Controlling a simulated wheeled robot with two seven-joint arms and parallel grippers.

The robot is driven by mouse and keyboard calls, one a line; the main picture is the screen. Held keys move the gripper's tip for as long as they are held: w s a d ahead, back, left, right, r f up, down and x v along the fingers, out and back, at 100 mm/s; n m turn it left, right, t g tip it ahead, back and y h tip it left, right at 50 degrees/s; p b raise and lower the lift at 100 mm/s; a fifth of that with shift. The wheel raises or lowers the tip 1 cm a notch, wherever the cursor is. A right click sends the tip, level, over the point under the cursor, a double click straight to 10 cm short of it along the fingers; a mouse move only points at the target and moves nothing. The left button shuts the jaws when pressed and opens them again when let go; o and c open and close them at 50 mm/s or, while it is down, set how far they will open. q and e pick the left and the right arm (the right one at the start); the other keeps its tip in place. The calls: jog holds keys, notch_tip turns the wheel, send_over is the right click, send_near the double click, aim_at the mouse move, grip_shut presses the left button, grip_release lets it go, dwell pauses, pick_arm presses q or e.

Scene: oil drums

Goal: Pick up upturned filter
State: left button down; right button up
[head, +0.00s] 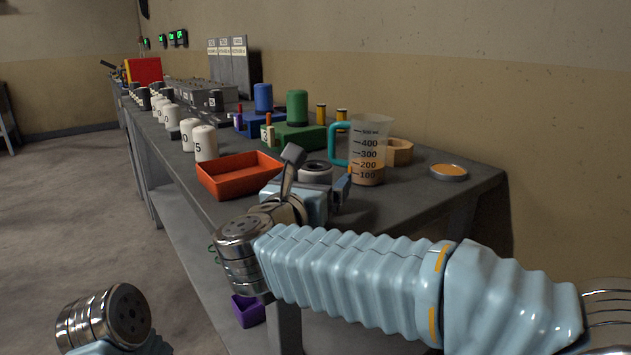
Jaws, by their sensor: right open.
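A short grey cylinder with a dark ring-shaped top and an opening in it, which looks like the upturned filter (316,170), stands on the grey bench (418,196). My right gripper (343,188) is just in front of it, low over the bench's front edge. The gripper body covers the filter's lower part. The gripper is open with nothing seen between its fingers, though the fingers are small and partly hidden. Of my left arm only a metal joint shows at the bottom left; its gripper is out of view.
A red-orange tray (238,177) sits to the left. A measuring jug (369,146) with amber liquid stands close on the right, before a tan ring-shaped block (399,151). A shallow orange-topped dish (448,172) is farther right. Behind are a green cylinder (297,107) and a blue cylinder (263,97).

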jog(key=shift+w, duration=0.15)
jog(key=c, duration=1.2)
jog(key=shift+c, duration=1)
jog(key=shift+r, duration=0.2)
